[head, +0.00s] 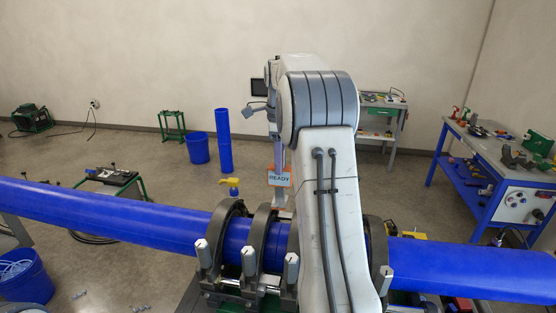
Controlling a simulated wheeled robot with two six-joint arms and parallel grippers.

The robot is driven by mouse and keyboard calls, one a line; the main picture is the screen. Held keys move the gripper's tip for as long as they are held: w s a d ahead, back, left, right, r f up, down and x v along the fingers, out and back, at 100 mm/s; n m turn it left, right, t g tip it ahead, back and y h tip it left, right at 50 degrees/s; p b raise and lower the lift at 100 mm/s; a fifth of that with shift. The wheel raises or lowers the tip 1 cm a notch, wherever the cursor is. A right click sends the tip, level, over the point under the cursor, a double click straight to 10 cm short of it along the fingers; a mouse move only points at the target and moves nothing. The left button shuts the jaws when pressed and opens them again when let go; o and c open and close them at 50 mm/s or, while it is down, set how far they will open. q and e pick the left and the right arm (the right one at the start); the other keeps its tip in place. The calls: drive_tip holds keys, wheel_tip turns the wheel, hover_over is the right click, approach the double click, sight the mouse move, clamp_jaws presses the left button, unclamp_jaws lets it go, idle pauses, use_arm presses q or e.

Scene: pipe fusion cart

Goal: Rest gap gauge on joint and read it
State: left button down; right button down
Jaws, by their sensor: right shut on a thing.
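A long blue pipe (120,220) runs across the front, held in dark ring clamps (217,235) of the fusion machine. The pipe joint is within the clamp area, largely hidden by my right arm. My right gripper (279,160) points down above the clamps, partly hidden by my own arm. It is shut on an orange piece with a pale face reading "READY" (279,180), which looks like the gap gauge. The gauge hangs upright over the middle clamps. I cannot tell whether its lower end touches the pipe. My left gripper is not in view.
A blue-framed workbench with tools (500,160) stands at the right. A blue bucket (25,280) is at the lower left. A low stand (110,180), another blue bucket (198,147) and an upright blue pipe (223,140) stand behind the pipe. Open floor lies between them.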

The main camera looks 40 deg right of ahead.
drive_tip(key=b, duration=0.4)
hover_over(280, 201)
drive_tip(key=f, duration=0.5)
drive_tip(key=shift+w+d, duration=0.25)
drive_tip(key=shift+w, duration=0.15)
drive_tip(key=shift+f+b, duration=0.5)
drive_tip(key=shift+f, duration=1.4)
drive_tip(key=shift+f+b, duration=0.5)
drive_tip(key=shift+f, duration=0.15)
drive_tip(key=shift+s+f, duration=0.1)
drive_tip(key=shift+f, duration=0.15)
idle(1.5)
drive_tip(key=shift+r+p, duration=0.1)
drive_tip(key=shift+p, duration=0.2)
wheel_tip(280, 201, up, 7)
drive_tip(key=p, duration=0.7)
drive_tip(key=shift+r, duration=0.2)
drive_tip(key=shift+f, duration=0.1)
idle(0.7)
